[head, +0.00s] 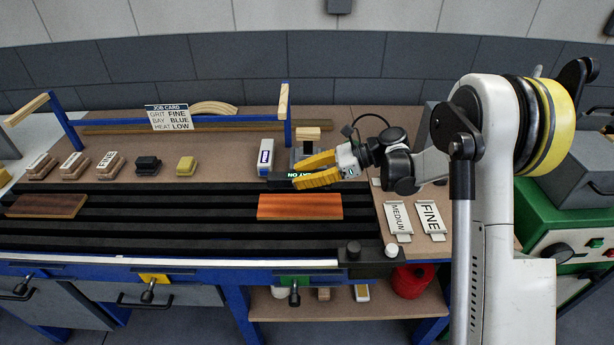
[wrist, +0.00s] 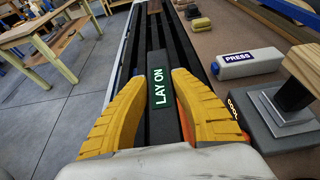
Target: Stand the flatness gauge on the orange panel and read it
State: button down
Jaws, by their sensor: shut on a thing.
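The orange panel (head: 300,207) lies on the black slatted bed, in front of my gripper in the head view. In the wrist view only slivers of orange show beside the fingers. My gripper (head: 295,174), with yellow fingers, is shut on the flatness gauge (wrist: 158,118), a dark bar whose lit display reads LAY ON. In the head view the gauge (head: 297,177) is partly hidden by the fingers and shows just behind the panel's back edge. I cannot tell whether it touches anything below.
A white bottle-like PRESS block (wrist: 250,62) and a grey block with a wooden-topped post (wrist: 292,118) stand close to the gripper. A brown panel (head: 46,206) lies at the bed's left. MEDIUM (head: 397,220) and FINE (head: 430,218) plates lie at right. A job card (head: 168,118) stands behind.

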jog(key=shift+a, duration=0.1)
dwell(0.4)
notch_tip(320, 180, down, 7)
jog(key=b, duration=0.5)
jog(key=shift+r+b, duration=0.15)
jog(key=shift+b, duration=0.15)
jog(key=shift+f, duration=0.2)
dwell(0.3)
jog(key=c, duration=1.1)
grip_release()
jog(key=shift+o, duration=0.2)
